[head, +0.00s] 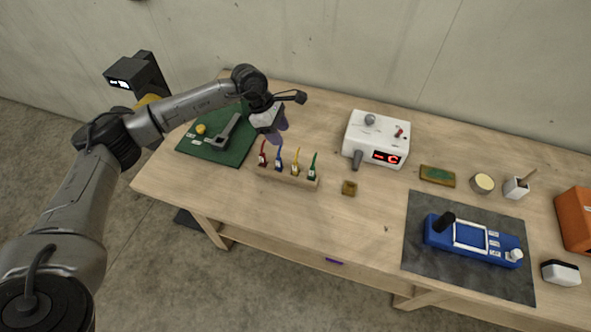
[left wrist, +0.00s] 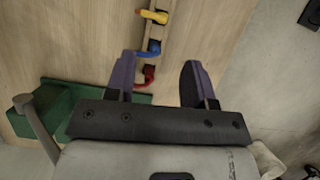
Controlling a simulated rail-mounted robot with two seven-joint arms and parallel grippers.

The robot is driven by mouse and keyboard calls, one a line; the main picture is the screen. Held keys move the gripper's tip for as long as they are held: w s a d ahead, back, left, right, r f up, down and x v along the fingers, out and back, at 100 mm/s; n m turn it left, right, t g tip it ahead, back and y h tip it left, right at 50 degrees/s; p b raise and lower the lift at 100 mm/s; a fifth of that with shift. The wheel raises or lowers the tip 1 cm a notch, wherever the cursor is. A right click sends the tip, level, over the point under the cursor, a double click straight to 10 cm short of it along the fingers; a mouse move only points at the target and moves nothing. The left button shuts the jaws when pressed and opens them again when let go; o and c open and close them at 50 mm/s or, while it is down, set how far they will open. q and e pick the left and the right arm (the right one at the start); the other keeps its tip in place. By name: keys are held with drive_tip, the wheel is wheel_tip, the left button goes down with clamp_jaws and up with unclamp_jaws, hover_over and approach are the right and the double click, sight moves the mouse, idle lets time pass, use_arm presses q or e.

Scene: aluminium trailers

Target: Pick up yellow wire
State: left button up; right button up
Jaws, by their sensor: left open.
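The yellow wire (head: 296,161) stands upright in a wooden holder (head: 304,181) between the blue wire (head: 279,158) and the green wire (head: 313,165). The red wire (head: 262,154) is at the holder's left end. My left gripper (head: 279,134) is open and empty, behind and above the red and blue end of the holder. In the left wrist view, its purple fingers (left wrist: 158,78) are spread, with the red wire (left wrist: 147,76) seen near the left finger. The yellow wire (left wrist: 154,16) lies beyond the fingertips, near the top edge. My right gripper is not seen.
A green mat (head: 232,150) with a grey-handled tool lies left of the holder. A white soldering station (head: 377,140) stands right. A small brown block (head: 349,188) sits near the holder. A blue device (head: 471,240) rests on a dark mat. The table front before the holder is clear.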

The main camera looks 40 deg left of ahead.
sight(294, 162)
use_arm(q)
drive_tip(key=shift+m, duration=0.4)
drive_tip(key=x, duration=0.7)
drive_tip(key=shift+s+d+f, duration=0.15)
drive_tip(key=shift+f, duration=0.15)
drive_tip(key=shift+p+x, duration=0.55)
drive_tip(key=shift+x, duration=2.65)
drive_tip(key=shift+s+f, duration=0.1)
clamp_jaws()
